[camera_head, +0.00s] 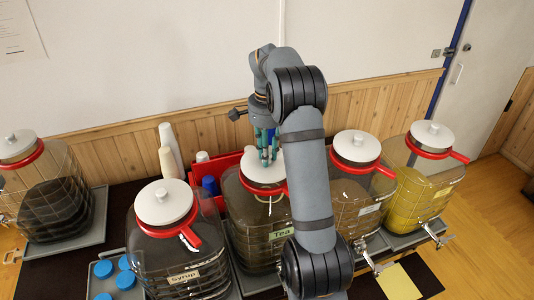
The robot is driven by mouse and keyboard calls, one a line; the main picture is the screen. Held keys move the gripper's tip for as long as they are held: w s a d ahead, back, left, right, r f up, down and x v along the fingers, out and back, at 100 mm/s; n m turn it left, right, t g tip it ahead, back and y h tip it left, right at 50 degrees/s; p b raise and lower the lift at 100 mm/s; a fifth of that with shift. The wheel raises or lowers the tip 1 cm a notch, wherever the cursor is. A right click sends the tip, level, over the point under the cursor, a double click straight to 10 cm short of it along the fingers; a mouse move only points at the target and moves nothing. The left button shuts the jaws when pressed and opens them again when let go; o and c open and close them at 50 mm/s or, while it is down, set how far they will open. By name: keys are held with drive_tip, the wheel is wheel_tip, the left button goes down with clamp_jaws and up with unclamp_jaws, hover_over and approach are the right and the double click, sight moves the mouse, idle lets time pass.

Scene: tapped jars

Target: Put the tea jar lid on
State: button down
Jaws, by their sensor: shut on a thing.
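The tea jar (255,228) is a clear ribbed container with a "Tea" label, standing in the middle of the row. Its white lid (252,172) is at the jar's mouth, over the red collar. My gripper (265,158) points down from above and is shut on the lid, at its knob. The arm hides the lid's right side and part of the jar. I cannot tell whether the lid rests fully on the mouth or sits slightly above it.
The syrup jar (165,250) stands at left, with two more lidded jars (355,200) (425,185) at right and another (45,195) at far left. Behind are a red bin (221,168) and cup stacks (167,148). Blue caps (104,269) lie on a front-left tray.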

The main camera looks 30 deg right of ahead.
drive_tip(key=c, duration=1.5)
unclamp_jaws()
drive_tip(key=shift+o, duration=0.3)
drive_tip(key=shift+r, duration=0.1)
wheel_tip(320, 180, up, 12)
